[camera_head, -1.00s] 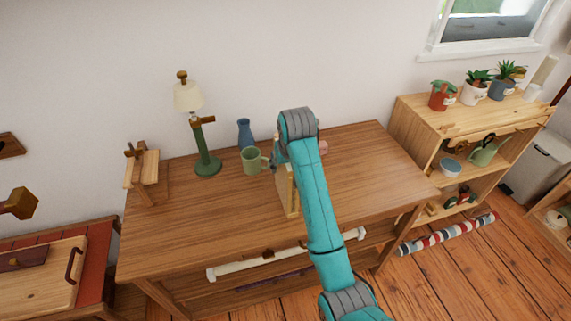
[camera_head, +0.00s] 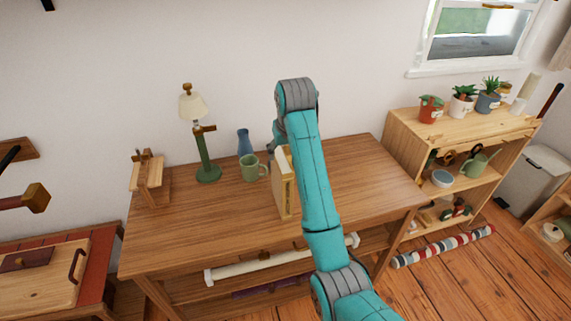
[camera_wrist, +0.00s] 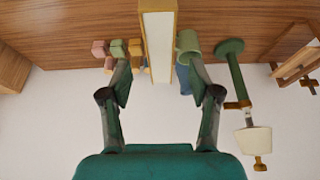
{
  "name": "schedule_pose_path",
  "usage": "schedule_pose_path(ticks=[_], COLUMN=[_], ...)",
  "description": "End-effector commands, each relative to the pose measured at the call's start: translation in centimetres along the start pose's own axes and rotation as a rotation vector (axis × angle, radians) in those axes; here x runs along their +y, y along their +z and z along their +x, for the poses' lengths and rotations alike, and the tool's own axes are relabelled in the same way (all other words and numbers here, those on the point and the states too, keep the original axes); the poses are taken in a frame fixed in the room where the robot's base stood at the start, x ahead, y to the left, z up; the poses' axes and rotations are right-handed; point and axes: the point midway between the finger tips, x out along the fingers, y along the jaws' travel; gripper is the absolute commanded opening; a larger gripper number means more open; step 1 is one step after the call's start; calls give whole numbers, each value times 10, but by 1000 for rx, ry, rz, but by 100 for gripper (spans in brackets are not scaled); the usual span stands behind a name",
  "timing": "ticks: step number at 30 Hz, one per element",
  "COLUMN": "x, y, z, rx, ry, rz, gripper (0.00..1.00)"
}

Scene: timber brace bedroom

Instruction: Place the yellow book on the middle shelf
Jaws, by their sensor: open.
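The yellow book (camera_head: 283,188) stands upright on the wooden desk, partly hidden behind my arm in the head view. In the wrist view the book (camera_wrist: 158,40) shows edge-on, with pale pages between yellow covers. My gripper (camera_wrist: 158,68) is open, with one finger on each side of the book and visible gaps between. In the head view the gripper is mostly hidden by my arm. A low wooden shelf unit (camera_head: 402,140) stands right of the desk; its middle shelf (camera_head: 462,186) holds a bowl and a green watering can.
A green mug (camera_head: 250,170), blue vase (camera_head: 244,142) and green lamp (camera_head: 206,160) stand left of the book. Small coloured blocks (camera_wrist: 117,48) lie on its other side in the wrist view. Potted plants (camera_head: 462,102) line the shelf unit's top. A striped roll (camera_head: 440,248) lies on the floor in front.

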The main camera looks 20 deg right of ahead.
Motion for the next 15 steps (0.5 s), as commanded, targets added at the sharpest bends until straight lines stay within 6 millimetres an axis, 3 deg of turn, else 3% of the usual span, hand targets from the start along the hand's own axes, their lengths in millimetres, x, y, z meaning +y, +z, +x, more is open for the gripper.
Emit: schedule_pose_path(ticks=[11,15], x=[0,0], y=[-4,7], z=[-4,12], rx=[-1,9], ry=[0,0], rz=[0,0], gripper=[62,62])
